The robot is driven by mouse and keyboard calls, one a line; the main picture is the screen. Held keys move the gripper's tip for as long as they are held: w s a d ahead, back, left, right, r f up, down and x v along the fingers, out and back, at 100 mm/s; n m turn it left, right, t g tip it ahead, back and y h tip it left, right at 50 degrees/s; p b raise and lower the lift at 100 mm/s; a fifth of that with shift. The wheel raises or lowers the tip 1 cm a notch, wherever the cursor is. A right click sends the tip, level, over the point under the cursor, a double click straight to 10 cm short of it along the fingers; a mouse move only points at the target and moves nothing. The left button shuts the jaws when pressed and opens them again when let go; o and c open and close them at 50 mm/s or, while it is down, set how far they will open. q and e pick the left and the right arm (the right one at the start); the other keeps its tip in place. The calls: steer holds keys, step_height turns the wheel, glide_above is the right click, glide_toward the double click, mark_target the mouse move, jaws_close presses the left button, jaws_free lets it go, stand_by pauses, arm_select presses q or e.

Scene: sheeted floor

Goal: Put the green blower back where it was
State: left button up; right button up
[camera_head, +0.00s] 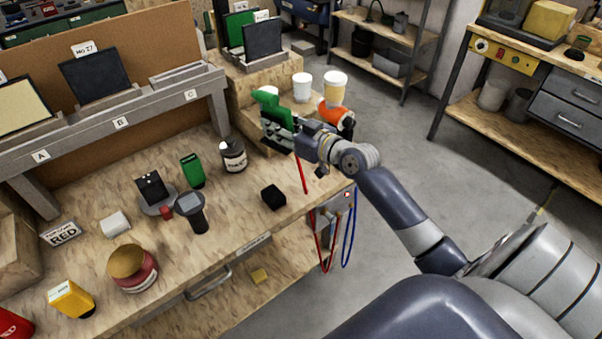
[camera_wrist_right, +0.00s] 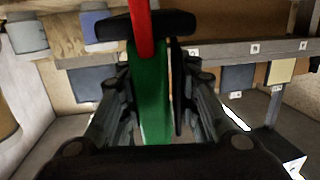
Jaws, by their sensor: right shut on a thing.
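The green blower (camera_head: 272,106) is in my right gripper (camera_head: 283,133), above the right end of the workbench and in front of a stepped wooden stand (camera_head: 238,99). In the right wrist view the green body (camera_wrist_right: 151,88) sits between the two dark fingers, with a red part (camera_wrist_right: 141,25) crossing over it. The right gripper (camera_wrist_right: 158,100) is shut on the blower. An orange tool (camera_head: 333,115) lies just right of the blower in the head view. My left gripper is not in view.
White cups (camera_head: 302,86) and a tan-banded cup (camera_head: 335,85) stand behind the blower. A dark jar (camera_head: 232,155), a black block (camera_head: 273,197) and a handheld device (camera_head: 191,210) stand on the bench. Red and blue cables (camera_head: 349,230) hang off its right end.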

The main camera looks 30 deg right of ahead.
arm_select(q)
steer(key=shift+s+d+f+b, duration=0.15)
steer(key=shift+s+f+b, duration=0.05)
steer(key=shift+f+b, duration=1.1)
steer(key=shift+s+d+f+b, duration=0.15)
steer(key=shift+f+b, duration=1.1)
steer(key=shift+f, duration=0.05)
arm_select(e)
steer(key=shift+s+d+f+m+t+h, duration=0.2)
steer(key=shift+d+f+m+t+h, duration=0.25)
steer(key=shift+d+f, duration=1.15)
steer(key=shift+s+d+f+m+t+h, duration=0.25)
steer(key=shift+d+f+h, duration=0.25)
steer(key=shift+f, duration=2.3)
steer(key=shift+s+d+f+m+t+h, duration=0.15)
steer(key=shift+d+f+m+t+h, duration=0.55)
steer(key=shift+f, duration=1.5)
steer(key=shift+d+n+g, duration=0.2)
steer(key=shift+n+g, duration=0.1)
steer(key=shift+g, duration=0.1)
steer(key=shift+f, duration=0.1)
steer(key=shift+o, duration=1.3)
steer(key=shift+f, duration=0.15)
steer(key=o, duration=0.4)
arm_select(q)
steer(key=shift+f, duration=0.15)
